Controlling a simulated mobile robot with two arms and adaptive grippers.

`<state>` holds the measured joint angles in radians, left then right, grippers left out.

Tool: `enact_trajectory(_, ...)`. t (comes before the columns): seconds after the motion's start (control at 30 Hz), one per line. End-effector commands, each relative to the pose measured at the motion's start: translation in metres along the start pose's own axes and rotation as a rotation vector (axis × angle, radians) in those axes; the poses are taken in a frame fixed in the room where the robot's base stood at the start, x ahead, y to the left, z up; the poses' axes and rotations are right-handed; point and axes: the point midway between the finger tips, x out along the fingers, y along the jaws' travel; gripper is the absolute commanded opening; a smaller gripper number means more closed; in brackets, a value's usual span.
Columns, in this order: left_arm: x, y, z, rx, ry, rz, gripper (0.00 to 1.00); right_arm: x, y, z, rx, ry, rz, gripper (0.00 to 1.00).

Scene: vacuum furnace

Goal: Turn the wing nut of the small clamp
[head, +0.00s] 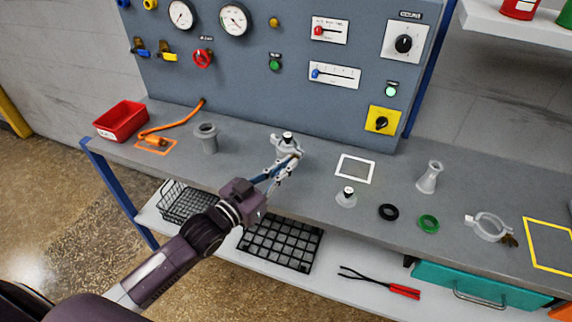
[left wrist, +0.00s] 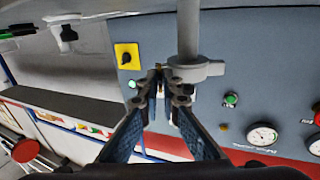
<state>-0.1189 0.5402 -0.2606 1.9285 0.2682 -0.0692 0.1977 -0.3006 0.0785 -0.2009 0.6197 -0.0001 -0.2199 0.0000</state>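In the left wrist view the clamp's grey collar (left wrist: 197,71) is around a grey pipe. A small brownish part, seemingly the wing nut (left wrist: 158,68), shows at the collar's side, partly hidden by the fingertips. My left gripper (head: 293,160) is at the clamp, its fingertips (left wrist: 169,82) close together at the nut. Whether they grip it cannot be made out. My right gripper is not in view.
A larger open clamp (head: 490,228) lies on the bench at right. A grey flanged pipe (head: 206,139), a conical fitting (head: 429,178), a black-topped piece (head: 346,197), a black ring (head: 388,212) and a green ring (head: 428,223) stand or lie around. The control panel (head: 270,90) rises close behind.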

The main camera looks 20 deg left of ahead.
Motion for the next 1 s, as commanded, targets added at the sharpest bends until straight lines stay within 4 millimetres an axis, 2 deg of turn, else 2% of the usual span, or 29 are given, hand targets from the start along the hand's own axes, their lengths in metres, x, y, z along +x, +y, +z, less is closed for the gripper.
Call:
enact_trajectory(0.2, 0.0, 0.0, 0.0, 0.0, -0.001, 0.0, 0.0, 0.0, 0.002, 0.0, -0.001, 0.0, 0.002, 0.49)
enact_trajectory(0.4, 0.0, 0.0, 0.0, -0.001, -0.001, 0.0, 0.22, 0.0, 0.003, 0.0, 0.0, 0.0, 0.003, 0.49)
enact_trajectory(0.73, 0.0, 0.0, 0.001, -0.022, 0.001, 0.0, 0.22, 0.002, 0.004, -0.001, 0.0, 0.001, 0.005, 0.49)
enact_trajectory(0.87, 0.0, 0.0, 0.002, -0.132, 0.002, 0.0, 0.22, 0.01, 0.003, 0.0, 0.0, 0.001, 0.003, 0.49)
enact_trajectory(1.0, 0.0, 0.0, 0.005, -0.367, 0.003, 0.0, 0.22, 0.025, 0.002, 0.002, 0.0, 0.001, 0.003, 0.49)
